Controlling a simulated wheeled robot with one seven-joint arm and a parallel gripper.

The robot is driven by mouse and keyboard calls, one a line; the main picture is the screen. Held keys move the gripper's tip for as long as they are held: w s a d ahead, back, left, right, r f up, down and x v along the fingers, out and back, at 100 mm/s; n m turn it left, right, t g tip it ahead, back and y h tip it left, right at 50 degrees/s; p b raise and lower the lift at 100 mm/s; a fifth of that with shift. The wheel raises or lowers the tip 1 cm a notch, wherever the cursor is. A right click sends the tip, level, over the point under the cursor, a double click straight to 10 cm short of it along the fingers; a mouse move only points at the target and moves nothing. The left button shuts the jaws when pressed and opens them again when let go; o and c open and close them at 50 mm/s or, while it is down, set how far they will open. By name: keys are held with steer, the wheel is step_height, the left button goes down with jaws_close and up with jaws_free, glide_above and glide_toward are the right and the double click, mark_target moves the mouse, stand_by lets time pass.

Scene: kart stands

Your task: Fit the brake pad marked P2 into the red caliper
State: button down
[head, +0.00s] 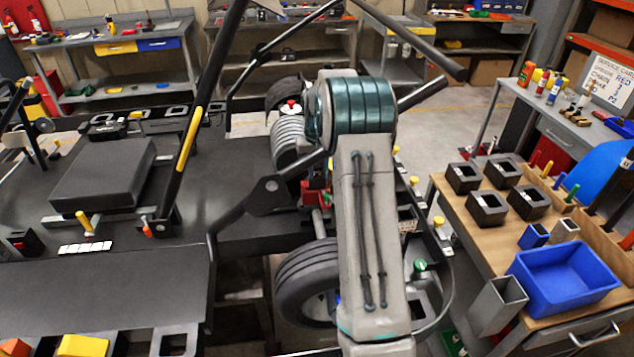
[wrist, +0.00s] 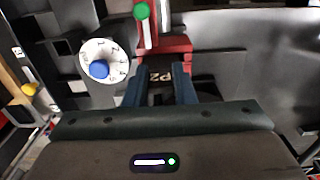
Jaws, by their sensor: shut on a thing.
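In the wrist view my gripper (wrist: 160,84) has its two blue fingers shut on the dark brake pad (wrist: 160,75), whose face shows P2 upside down. The red caliper (wrist: 166,49) lies straight ahead of the fingertips. The pad's far edge is at the caliper's near side; I cannot tell whether it is inside the slot or just in front of it. In the head view the caliper (head: 313,192) shows as a small red patch beside the axle, left of my arm. My arm hides the gripper and pad there.
A green knob (wrist: 141,11) on a red and white lever stands by the caliper. A white numbered dial with a blue knob (wrist: 99,69) is left of it. The kart's rear tyre (head: 306,285) and black frame tubes crowd my arm. A wooden-topped bench with a blue bin (head: 563,279) stands right.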

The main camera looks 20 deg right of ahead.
mark_target(316, 178)
steer(key=shift+w+a+f, duration=0.2)
steer(key=shift+w+a, duration=0.05)
steer(key=shift+a, duration=0.05)
steer(key=shift+f+b, duration=1.15)
steer(key=shift+f, duration=0.85)
steer(key=shift+f, duration=0.2)
steer(key=c, duration=1.2)
jaws_free()
steer(key=shift+r, duration=0.15)
step_height(316, 178, up, 12)
steer(key=b, duration=0.2)
steer(key=shift+r, duration=0.15)
